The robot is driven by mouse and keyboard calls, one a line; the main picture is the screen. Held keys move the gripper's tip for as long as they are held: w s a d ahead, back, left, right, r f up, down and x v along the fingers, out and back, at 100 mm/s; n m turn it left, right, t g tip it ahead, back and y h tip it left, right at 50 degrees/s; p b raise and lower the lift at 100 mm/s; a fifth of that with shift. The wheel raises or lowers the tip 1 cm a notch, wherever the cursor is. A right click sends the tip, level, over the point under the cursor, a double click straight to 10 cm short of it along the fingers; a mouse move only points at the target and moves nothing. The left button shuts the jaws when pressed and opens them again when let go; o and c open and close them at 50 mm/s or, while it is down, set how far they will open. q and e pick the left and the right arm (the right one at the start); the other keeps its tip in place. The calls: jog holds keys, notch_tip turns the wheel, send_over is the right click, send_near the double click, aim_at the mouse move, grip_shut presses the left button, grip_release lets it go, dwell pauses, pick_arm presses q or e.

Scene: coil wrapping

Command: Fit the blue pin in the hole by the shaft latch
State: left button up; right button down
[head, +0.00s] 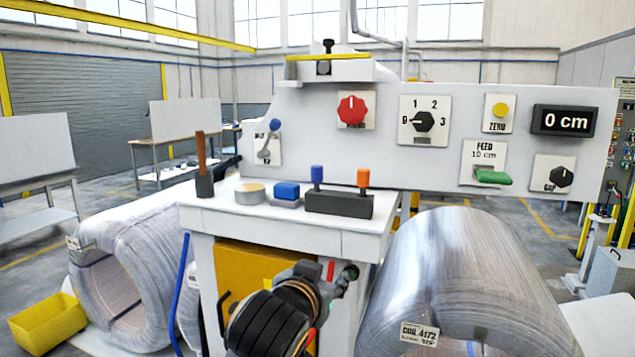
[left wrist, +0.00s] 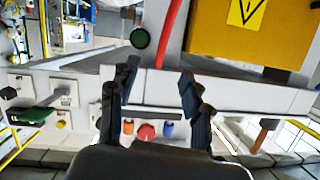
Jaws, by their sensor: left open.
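The blue pin (head: 317,175) stands upright in a dark block (head: 338,205) on the white worktop, beside an orange pin (head: 363,178). The blue pin also shows in the upside-down left wrist view (left wrist: 168,129). My left gripper (head: 314,276) is below the worktop's front edge, in front of the cabinet, apart from the pin. In the left wrist view its two dark fingers (left wrist: 157,92) are spread and empty. A blue-knobbed lever (head: 268,140) is on the panel; its label is partly hidden. I cannot make out which part is the shaft latch or its hole. My right gripper is not in view.
A yellow bin (head: 48,322) is at lower left.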

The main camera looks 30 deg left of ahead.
aim_at(316, 173)
pick_arm(q)
notch_tip(316, 173, up, 14)
jog(key=s+a+n+t+y, duration=0.2)
jog(key=a+n+t, duration=0.1)
jog(key=p+x, duration=0.1)
jog(key=x, duration=0.6)
jog(key=shift+w+a+r+p, duration=0.2)
jog(key=shift+w+p, duration=0.1)
jog(key=shift+p, duration=0.1)
jog(key=shift+w+a+r+p, duration=0.15)
jog(key=shift+w+p, duration=0.25)
jog(key=shift+w, duration=0.1)
jog(key=p+x, duration=0.2)
jog(key=x, duration=0.1)
jog(key=shift+w+a, duration=0.1)
jog(key=shift+w, duration=0.2)
jog(key=shift+w+a, duration=0.2)
jog(key=shift+w, duration=0.2)
grip_shut()
